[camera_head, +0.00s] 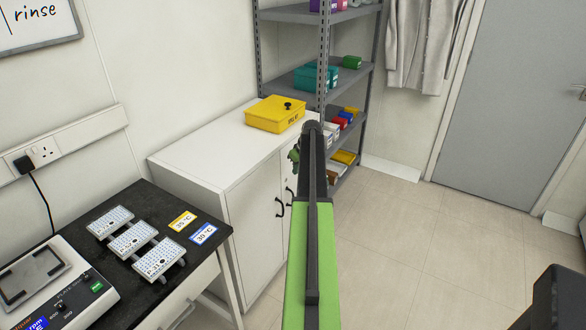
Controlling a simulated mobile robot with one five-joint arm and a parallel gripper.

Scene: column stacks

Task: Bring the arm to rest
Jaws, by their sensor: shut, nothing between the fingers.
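My arm, a green and black link, rises from the bottom middle of the head view to a dark joint near the white cabinet (210,150). A small green and dark part shows just left of that joint; I cannot tell which part of the arm it is. My gripper cannot be made out, and the upper link hides what lies behind it.
A black-topped bench (140,205) at lower left holds several white well plates (132,238) and a shaker device (50,285). A yellow box (274,114) sits on the cabinet. Grey shelving (345,75) stands behind. Tiled floor (420,240) at right is clear.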

